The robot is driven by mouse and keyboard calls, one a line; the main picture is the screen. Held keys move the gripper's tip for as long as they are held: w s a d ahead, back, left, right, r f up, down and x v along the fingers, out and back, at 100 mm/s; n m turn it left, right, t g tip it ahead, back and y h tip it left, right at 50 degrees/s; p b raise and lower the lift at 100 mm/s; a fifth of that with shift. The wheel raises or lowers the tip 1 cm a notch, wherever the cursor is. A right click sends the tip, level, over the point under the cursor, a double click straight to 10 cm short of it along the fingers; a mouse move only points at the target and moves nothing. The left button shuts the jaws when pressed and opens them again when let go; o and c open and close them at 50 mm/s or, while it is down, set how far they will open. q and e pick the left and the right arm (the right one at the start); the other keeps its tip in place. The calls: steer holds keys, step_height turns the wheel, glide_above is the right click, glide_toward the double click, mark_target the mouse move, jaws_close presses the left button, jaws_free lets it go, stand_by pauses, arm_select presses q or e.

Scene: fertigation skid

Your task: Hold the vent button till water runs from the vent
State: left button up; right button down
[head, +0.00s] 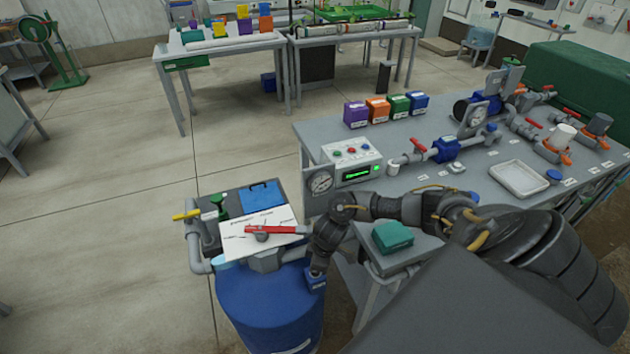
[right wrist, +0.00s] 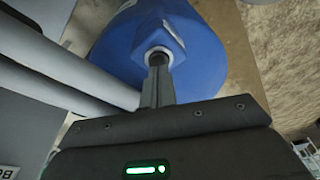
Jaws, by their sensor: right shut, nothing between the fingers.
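My right gripper (head: 317,268) reaches down beside the blue tank (head: 260,305), with its fingers together and nothing between them. In the right wrist view the closed fingertips (right wrist: 158,72) end at a dark round button (right wrist: 157,55) in a pale ring on a blue housing (right wrist: 140,35). The fingertips appear to meet the button, but I cannot tell how far it is pressed. I see no running water in either view. My left gripper is not in view.
The floor at left is open.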

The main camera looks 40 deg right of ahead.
steer(key=shift+f+b, duration=0.35)
steer(key=shift+f, duration=0.3)
steer(key=shift+r, duration=0.1)
stand_by(4.4)
steer(key=p+v, duration=0.4)
steer(key=p, duration=0.1)
steer(key=w+a+p+v, duration=0.1)
steer(key=p+v, duration=0.2)
steer(key=shift+r, duration=0.15)
stand_by(0.3)
steer(key=shift+a, duration=0.1)
stand_by(0.3)
